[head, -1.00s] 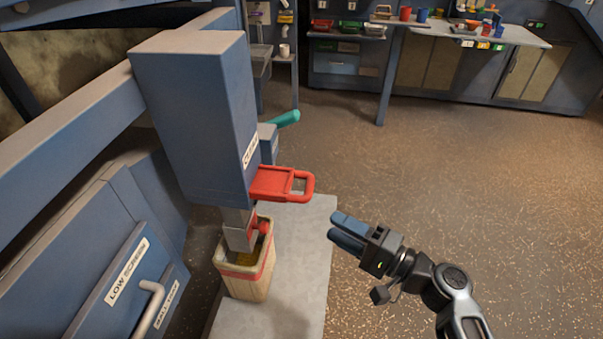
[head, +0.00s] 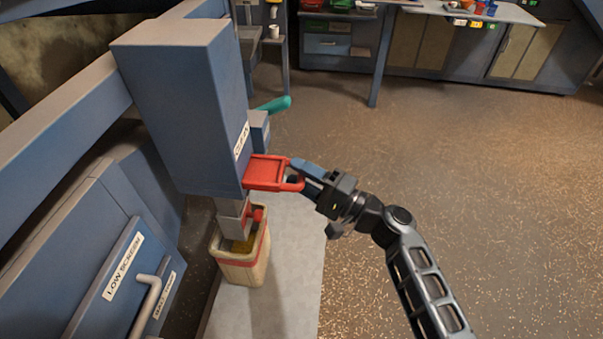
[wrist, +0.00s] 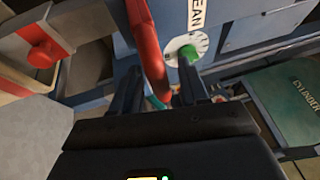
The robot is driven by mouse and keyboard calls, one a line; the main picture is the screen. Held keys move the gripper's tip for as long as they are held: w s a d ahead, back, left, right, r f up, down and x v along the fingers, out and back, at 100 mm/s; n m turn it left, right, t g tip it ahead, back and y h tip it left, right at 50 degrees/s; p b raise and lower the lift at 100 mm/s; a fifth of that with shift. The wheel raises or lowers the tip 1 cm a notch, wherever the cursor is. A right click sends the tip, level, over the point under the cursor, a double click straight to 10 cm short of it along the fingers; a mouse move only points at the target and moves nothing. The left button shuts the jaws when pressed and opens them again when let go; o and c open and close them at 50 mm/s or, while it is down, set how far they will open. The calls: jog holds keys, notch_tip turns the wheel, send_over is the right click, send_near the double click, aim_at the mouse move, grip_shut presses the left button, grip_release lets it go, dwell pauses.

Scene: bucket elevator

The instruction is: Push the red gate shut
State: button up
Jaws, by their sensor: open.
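The red gate (head: 266,172) sticks out to the right from the lower part of the blue housing (head: 185,110), with its loop handle at the outer end. My gripper (head: 303,172) is at that handle, with its fingers overlapping the loop in the head view. In the wrist view the red handle bar (wrist: 147,50) runs down towards the space between my open fingers (wrist: 160,88). I cannot tell whether the fingers touch it.
A bin (head: 241,258) with yellowish contents stands under the spout (head: 233,219) on a grey slab (head: 295,275). A teal lever (head: 273,104) sticks out behind the gate. A workbench (head: 470,10) stands at the back; the floor to the right is clear.

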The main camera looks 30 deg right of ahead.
grip_shut()
dwell(0.3)
dwell(0.3)
